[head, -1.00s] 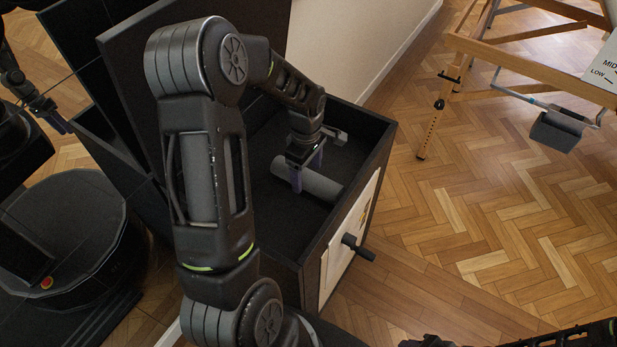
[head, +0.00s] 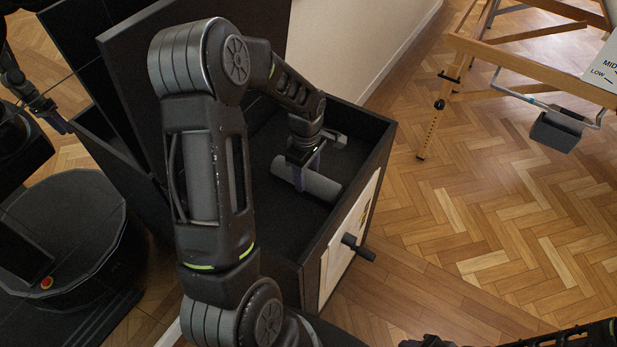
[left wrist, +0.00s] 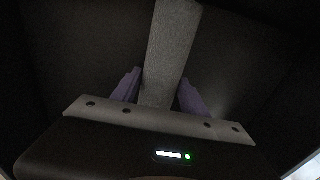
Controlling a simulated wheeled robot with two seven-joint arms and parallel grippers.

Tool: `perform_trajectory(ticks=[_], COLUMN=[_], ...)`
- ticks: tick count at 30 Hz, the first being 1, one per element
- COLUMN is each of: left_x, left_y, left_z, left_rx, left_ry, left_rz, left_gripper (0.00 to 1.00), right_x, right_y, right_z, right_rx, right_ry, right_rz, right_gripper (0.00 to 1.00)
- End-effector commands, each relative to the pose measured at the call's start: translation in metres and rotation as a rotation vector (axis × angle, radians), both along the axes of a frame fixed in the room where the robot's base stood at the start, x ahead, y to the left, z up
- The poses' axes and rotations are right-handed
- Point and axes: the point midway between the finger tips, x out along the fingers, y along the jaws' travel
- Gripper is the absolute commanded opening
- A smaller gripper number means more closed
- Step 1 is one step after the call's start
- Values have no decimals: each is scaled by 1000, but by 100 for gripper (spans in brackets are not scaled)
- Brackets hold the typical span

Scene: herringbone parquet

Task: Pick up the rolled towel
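The grey rolled towel (head: 318,184) lies on the floor of an open black drawer-like box (head: 282,228), a little left of its right wall. My left gripper (head: 308,172) reaches down into the box, with its purple fingers astride the towel near its middle. In the left wrist view, the towel (left wrist: 166,55) runs between the two fingers (left wrist: 160,90), which sit close against its sides. The gripper appears shut on it. The towel still seems to rest on the box floor. My right gripper is out of view.
A small grey object (head: 335,139) lies at the box's far end. A dark handle (head: 358,247) sticks out of the box front. The parquet (head: 470,220) between is clear.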

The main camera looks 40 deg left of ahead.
Motion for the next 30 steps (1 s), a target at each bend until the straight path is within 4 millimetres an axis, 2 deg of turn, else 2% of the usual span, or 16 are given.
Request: perform_trajectory(ticks=[2, 18, 26, 30], left_x=[0, 0, 0, 1], left_y=[0, 0, 0, 0], left_z=[0, 0, 1, 11], left_rx=[0, 0, 0, 1], left_ry=[0, 0, -1, -2], left_rz=[0, 0, 0, 0], left_gripper=[44, 0, 0, 0], right_x=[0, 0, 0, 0], right_y=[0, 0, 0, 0], right_z=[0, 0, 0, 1], right_rx=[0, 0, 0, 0], right_ry=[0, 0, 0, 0], right_rz=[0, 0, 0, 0], right_gripper=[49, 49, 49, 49])
